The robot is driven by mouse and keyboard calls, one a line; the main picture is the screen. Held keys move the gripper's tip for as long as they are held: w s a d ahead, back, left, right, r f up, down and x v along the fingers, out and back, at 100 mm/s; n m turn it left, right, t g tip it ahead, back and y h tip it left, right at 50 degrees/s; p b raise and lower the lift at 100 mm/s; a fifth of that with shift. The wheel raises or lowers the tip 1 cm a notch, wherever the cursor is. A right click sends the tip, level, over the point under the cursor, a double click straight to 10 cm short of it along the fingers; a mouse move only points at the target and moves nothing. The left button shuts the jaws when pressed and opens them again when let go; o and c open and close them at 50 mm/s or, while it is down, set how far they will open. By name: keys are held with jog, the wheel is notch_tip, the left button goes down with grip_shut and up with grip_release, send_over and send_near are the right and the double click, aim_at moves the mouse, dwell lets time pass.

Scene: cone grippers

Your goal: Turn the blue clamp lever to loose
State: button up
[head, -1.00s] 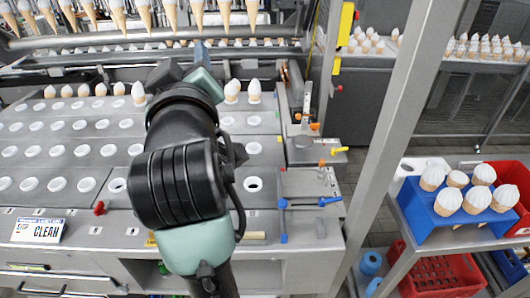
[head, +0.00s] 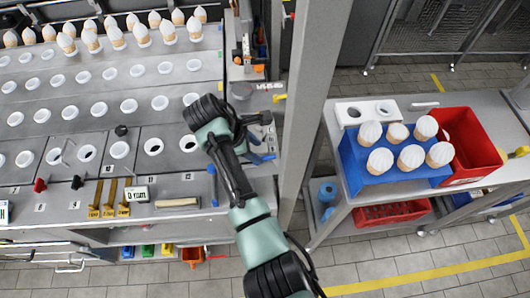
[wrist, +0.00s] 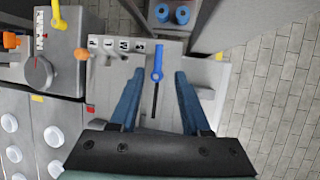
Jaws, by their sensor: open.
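The blue clamp lever (wrist: 157,62) is in the wrist view, on a pale grey panel (wrist: 105,75). It points almost straight up the picture, with a thin dark bar or slot running down from its lower end. My gripper (wrist: 160,75) is open and empty. Its two blue fingers lie on either side of the lever in the picture, apart from it; I cannot tell the height gap. In the head view my gripper (head: 262,138) is over the right end of the machine, and my arm and gripper hide most of that panel.
In the wrist view an orange knob (wrist: 82,54), a grey dial (wrist: 38,72) and a yellow lever (wrist: 57,12) are left of the lever. In the head view a metal post (head: 308,90) stands close right of my arm. A blue cone rack (head: 355,170) stands beyond it.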

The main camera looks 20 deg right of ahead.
aim_at(268, 157)
jog(key=x, duration=0.7)
jog(key=shift+w, duration=0.1)
grip_shut()
